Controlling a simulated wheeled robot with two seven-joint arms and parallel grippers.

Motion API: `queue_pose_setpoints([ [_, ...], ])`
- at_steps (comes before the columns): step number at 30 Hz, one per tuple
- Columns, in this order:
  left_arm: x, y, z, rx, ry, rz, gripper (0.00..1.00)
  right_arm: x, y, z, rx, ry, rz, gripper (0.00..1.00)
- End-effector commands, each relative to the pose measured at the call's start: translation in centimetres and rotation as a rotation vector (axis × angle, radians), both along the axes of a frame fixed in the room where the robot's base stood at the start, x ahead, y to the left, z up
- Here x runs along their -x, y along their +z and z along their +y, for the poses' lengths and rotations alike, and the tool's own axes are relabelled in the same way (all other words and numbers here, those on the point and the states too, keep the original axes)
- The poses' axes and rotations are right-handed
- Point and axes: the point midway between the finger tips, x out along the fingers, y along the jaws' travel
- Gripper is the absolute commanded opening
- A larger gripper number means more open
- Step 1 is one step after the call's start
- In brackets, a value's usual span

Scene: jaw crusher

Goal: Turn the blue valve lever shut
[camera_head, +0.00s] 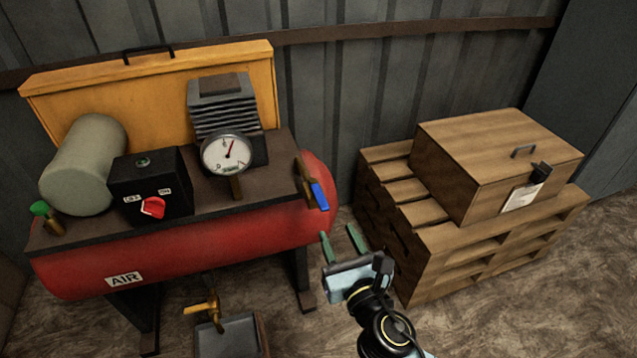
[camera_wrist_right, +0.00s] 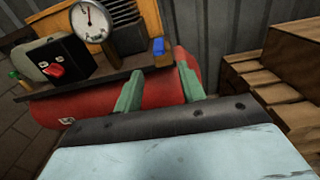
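The blue valve lever (camera_head: 319,196) sits on a brass valve (camera_head: 303,172) at the right end of the red air compressor (camera_head: 200,239). It points down toward the front in the head view. The lever also shows in the right wrist view (camera_wrist_right: 158,47), just beyond and above the fingers. My right gripper (camera_head: 341,243) is below and right of the lever, apart from it. Its two green fingers stand apart with nothing between them; the right wrist view (camera_wrist_right: 160,92) shows the same gap. My left gripper is not in view.
A pressure gauge (camera_head: 227,155), a black switch box (camera_head: 151,187) with a red knob, and a green-handled valve (camera_head: 40,210) stand on the compressor. A brass drain tap (camera_head: 205,307) hangs over a tray (camera_head: 228,337). A wooden crate (camera_head: 470,172) on pallets (camera_head: 400,228) stands right.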

Motion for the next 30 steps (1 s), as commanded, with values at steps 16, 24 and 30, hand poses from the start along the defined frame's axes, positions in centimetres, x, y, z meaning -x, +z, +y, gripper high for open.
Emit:
queue_pose_setpoints([
  [16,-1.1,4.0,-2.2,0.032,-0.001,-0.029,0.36,-9.2,0.1,3.1,0.007,-0.001,-0.011,0.40],
  [24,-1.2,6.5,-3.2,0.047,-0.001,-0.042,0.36,-12.1,0.1,4.0,0.008,0.001,-0.009,0.40],
  [30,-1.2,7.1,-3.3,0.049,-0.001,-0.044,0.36,-12.6,0.2,4.2,0.008,0.001,-0.008,0.40],
])
